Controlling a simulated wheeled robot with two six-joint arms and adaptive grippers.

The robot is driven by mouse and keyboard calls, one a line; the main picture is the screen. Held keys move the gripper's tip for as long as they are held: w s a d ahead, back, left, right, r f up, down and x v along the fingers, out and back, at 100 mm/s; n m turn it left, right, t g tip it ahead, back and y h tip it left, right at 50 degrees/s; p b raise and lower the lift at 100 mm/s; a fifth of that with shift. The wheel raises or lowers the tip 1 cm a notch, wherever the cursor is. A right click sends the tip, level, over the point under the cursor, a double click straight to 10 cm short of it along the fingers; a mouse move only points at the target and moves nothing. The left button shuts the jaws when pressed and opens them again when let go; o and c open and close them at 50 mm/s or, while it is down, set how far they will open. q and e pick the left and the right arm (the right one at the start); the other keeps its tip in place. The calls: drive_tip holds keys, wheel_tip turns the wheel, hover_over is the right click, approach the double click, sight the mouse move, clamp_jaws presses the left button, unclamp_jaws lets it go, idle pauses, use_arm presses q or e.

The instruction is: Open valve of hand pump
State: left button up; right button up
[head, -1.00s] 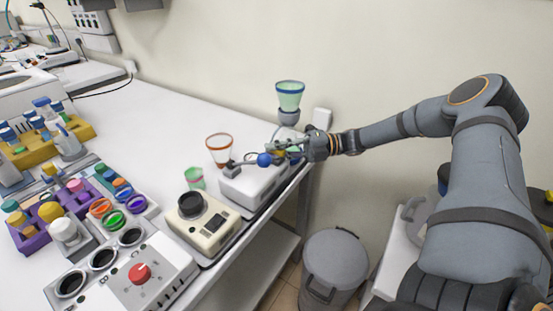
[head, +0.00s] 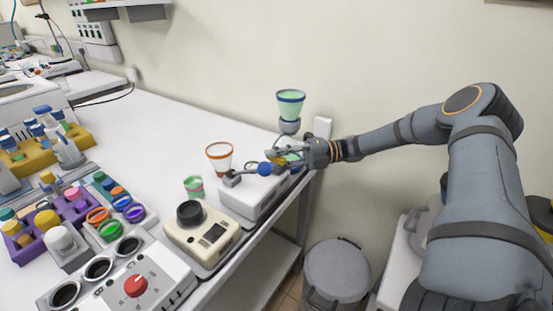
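The hand pump is a white box (head: 247,198) at the right end of the bench, with a dark lever ending in a blue ball (head: 264,169). A clear funnel with an orange rim (head: 219,154) stands at its left. My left gripper is not in view.
A beige device with a black knob (head: 201,228) and a small green cup (head: 193,186) stand left of the pump. A purple rack (head: 42,241) and a white box with a red dial (head: 136,285) are further left. A grey bin (head: 337,270) stands on the floor.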

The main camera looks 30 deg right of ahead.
drive_tip(key=v, duration=1.2)
